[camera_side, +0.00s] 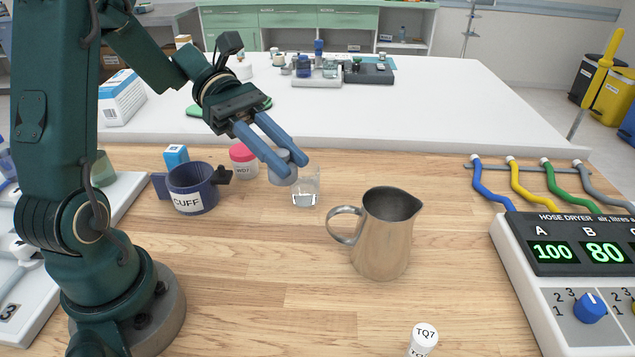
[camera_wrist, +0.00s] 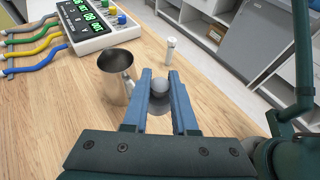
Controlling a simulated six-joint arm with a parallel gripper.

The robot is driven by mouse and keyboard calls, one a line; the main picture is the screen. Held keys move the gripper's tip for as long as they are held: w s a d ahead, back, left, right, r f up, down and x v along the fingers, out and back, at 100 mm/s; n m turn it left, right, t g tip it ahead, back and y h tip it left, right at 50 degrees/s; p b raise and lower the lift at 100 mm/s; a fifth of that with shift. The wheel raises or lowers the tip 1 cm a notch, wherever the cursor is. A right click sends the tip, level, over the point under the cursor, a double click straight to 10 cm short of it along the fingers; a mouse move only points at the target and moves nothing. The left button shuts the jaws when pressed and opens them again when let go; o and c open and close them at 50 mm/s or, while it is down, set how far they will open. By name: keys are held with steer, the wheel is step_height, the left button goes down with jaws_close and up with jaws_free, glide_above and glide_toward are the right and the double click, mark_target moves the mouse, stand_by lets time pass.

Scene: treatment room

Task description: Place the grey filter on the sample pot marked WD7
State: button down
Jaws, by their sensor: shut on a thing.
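My gripper (camera_side: 294,167) is shut on the grey filter (camera_side: 282,174) and holds it above the wooden bench. In the wrist view the filter (camera_wrist: 160,88) sits between the two blue fingers of my gripper (camera_wrist: 160,76). A small pot with a pink-red lid (camera_side: 243,160) stands to the left of the filter in the side view. Its small label appears to read WD7. A clear glass beaker (camera_side: 306,190) stands just right of the filter, partly hidden by it. I cannot tell the filter's exact height.
A steel jug (camera_side: 384,235) stands right of my gripper, also in the wrist view (camera_wrist: 117,78). A white TQ7 tube (camera_side: 423,340) is at the front. A dark CUFF holder (camera_side: 190,190) and blue box (camera_side: 176,156) stand left. The hose dryer (camera_side: 570,250) is at right.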

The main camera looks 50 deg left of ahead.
steer(key=s+a+f+m+g+y, duration=0.2)
steer(key=s+a+f+m+g, duration=0.15)
steer(key=s+m+g, duration=0.25)
steer(key=s+a+f+m+g+y, duration=0.2)
steer(key=s+f+m+g, duration=0.25)
steer(key=s+g, duration=0.2)
steer(key=s+a+m+g+y, duration=0.3)
steer(key=s+a+m+y, duration=0.1)
steer(key=a+m+y, duration=0.65)
steer(key=w+a+r+m+t+y, duration=0.9)
steer(key=w+a+m+t+y, duration=0.25)
steer(key=a+m, duration=0.25)
glide_above(243, 149)
steer(key=shift+m+t+y, duration=0.3)
steer(key=shift+y, duration=0.1)
steer(key=f, duration=0.6)
steer(key=shift+s+a, duration=0.15)
steer(key=shift+s, duration=0.05)
steer(key=shift+w+f, duration=0.2)
steer(key=shift+f, duration=1.95)
